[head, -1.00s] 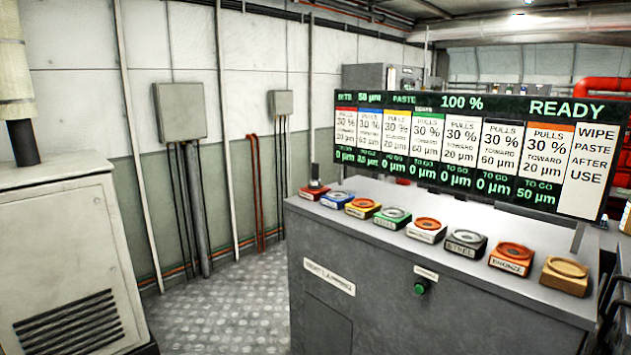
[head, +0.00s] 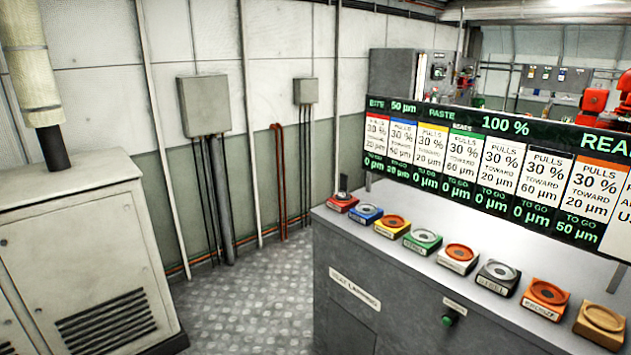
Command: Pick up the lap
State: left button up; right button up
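Neither of my grippers is in view.
A long display board (head: 480,165) stands behind the blocks; its right end is cut off. The bench front has a green button (head: 449,319). A pale louvred cabinet (head: 85,260) stands at the left. Bare metal floor (head: 245,305) lies between cabinet and bench.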

aim_at(342, 195)
jog(key=i+j+u, duration=0.3)
jog(key=i, duration=0.65)
jog(key=i+l+u, duration=0.25)
jog(key=i, duration=0.7)
jog(key=j, duration=0.1)
